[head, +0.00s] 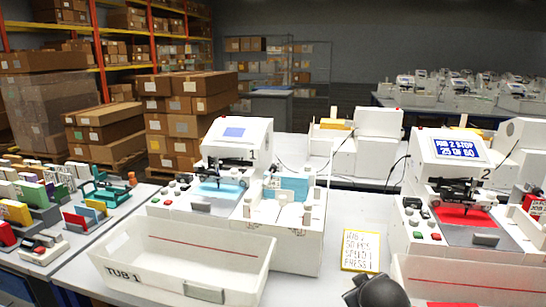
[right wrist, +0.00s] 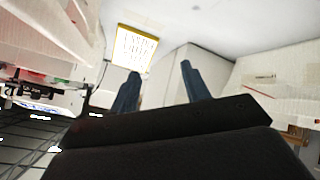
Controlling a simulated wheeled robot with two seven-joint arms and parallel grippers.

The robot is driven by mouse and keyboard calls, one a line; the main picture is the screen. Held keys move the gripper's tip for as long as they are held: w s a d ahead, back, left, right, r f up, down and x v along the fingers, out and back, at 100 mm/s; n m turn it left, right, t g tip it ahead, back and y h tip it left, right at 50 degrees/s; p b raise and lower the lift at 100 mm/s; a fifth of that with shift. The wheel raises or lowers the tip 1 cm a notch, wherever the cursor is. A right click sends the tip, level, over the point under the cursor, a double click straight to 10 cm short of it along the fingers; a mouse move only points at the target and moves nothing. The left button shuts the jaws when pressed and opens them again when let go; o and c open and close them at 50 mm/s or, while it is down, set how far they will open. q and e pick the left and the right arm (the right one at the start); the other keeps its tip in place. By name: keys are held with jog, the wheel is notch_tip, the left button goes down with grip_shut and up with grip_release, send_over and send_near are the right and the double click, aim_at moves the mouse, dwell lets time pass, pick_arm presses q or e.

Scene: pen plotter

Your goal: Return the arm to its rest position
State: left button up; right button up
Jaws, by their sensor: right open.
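My right gripper (right wrist: 160,70) shows in the right wrist view with its two dark blue fingers spread apart and nothing between them. A dark part of my right arm (head: 376,291) shows at the bottom edge of the head view, in front of the yellow-edged note. Its fingers cannot be made out there. Pen plotter 1 (head: 236,135) stands left of centre with a lit blue-white bed. Pen plotter 2 (head: 449,147) stands at right with a red bed and a lit screen reading "JOB 2 STOP 25 OF 50". My left gripper is in neither view.
A white bin marked TUB 1 (head: 125,276) stands before plotter 1; another white bin (head: 480,270) is before plotter 2. Colourful items crowd the left table.

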jog(key=s+a+f+m+g+y, duration=0.1)
jog(key=s+a+f+g, duration=0.2)
jog(key=s+f, duration=1)
jog(key=s+a+f+m+g+y, duration=0.1)
jog(key=s+a+f+g, duration=0.3)
jog(key=s+f, duration=0.9)
jog(key=s+g, duration=0.1)
jog(key=s, duration=0.5)
jog(key=shift+s+f+m+y, duration=0.2)
jog(key=shift+s+m+y, duration=0.05)
jog(key=shift+m+y, duration=0.15)
